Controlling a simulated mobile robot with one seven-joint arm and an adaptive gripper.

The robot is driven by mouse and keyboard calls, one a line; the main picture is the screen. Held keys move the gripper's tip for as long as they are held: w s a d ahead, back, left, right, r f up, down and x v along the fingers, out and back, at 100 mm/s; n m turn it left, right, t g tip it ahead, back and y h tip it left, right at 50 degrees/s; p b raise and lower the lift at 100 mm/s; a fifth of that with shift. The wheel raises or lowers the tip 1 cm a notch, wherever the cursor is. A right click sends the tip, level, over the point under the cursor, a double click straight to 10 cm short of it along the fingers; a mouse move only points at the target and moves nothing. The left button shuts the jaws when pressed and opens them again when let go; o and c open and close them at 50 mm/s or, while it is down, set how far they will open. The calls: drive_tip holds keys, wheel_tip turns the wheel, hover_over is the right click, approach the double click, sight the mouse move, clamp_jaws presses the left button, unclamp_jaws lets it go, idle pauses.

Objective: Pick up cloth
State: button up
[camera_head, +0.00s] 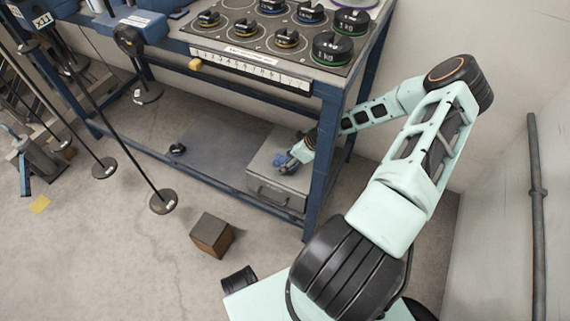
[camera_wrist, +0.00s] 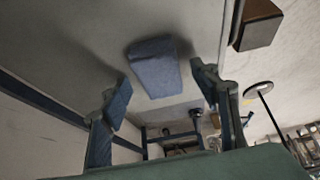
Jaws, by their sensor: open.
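A blue folded cloth (camera_wrist: 153,67) lies on a flat grey surface in the wrist view, between and a little beyond my fingertips. My gripper (camera_wrist: 163,90) is open, with one blue-padded finger on each side of the picture and clear space between each finger and the cloth. In the head view my gripper (camera_head: 289,161) is low over a grey metal box (camera_head: 277,194) on the table's lower shelf. The blue of cloth and finger pads is too small there to tell apart.
A blue-framed table (camera_head: 318,165) stands over the lower shelf (camera_head: 215,150), its leg close to my arm. Weights with black knobs (camera_head: 332,48) sit on its top. A brown block (camera_head: 212,234) and a rod with a round base (camera_head: 163,202) stand on the floor nearby.

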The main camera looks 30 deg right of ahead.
sight(280, 159)
drive_tip(key=shift+c, duration=0.6)
drive_tip(key=c, duration=1.1)
drive_tip(key=shift+r, duration=0.1)
drive_tip(key=shift+r+p, duration=0.4)
drive_tip(key=shift+r, duration=0.25)
wheel_tip(280, 159, up, 2)
drive_tip(key=shift+r+p, duration=0.25)
drive_tip(key=shift+p, duration=0.4)
drive_tip(key=s+d+p, duration=0.1)
drive_tip(key=s+d, duration=0.2)
drive_tip(key=s, duration=0.1)
drive_tip(key=s+d+p, duration=0.1)
drive_tip(key=s+d, duration=0.3)
drive_tip(key=s, duration=0.1)
drive_tip(key=s+d+p, duration=0.1)
drive_tip(key=s+d, duration=0.3)
drive_tip(key=s, duration=0.1)
drive_tip(key=shift+s+f, duration=0.15)
drive_tip(key=shift+f, duration=0.1)
